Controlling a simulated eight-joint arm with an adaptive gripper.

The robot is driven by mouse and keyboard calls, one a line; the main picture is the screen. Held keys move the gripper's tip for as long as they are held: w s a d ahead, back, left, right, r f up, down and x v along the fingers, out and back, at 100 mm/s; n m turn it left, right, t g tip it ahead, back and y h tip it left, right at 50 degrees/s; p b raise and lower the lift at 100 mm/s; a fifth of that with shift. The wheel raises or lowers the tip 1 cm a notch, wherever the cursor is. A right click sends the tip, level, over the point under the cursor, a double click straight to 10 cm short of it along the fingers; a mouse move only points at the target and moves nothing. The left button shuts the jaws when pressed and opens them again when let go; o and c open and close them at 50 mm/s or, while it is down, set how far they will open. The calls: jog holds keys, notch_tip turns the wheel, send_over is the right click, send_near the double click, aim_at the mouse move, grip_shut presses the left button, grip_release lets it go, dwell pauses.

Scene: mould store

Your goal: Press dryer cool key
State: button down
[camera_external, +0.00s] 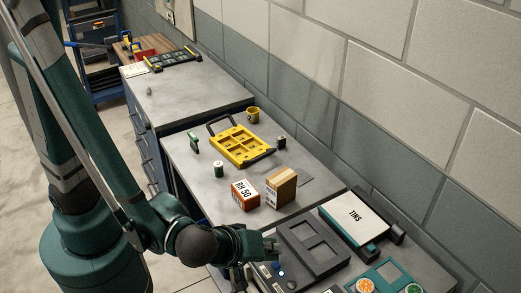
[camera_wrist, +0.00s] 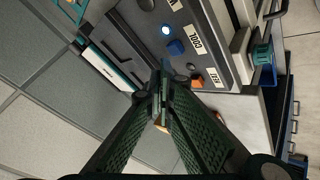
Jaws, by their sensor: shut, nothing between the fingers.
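The dryer is a dark grey box (camera_external: 318,251) at the front of the bench, with a sloping front panel (camera_wrist: 222,55). In the wrist view a blue key (camera_wrist: 176,47) sits beside a white label (camera_wrist: 194,39) reading COOL. A bright blue-white lamp (camera_wrist: 165,29) glows next to it and also shows in the external view (camera_external: 281,273). An orange key (camera_wrist: 197,81) lies farther along the panel. My gripper (camera_wrist: 160,76) is shut and empty; in the external view it (camera_external: 272,248) is over the dryer's panel side. Its fingertips appear apart from the blue key; height is unclear.
A white-topped box marked TINS (camera_external: 354,214) stands behind the dryer. A teal tray (camera_external: 385,276) with round pots is at the right. The wall closes the right side.

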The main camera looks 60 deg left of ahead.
jog(key=shift+f+b, duration=0.95)
jog(key=shift+b, duration=0.05)
dwell(1.2)
jog(key=shift+r, duration=0.2)
jog(key=shift+r+p, duration=0.65)
jog(key=shift+r, duration=0.1)
jog(key=shift+r, duration=0.15)
jog(key=shift+r+p, duration=2.15)
jog(key=shift+r, duration=0.7)
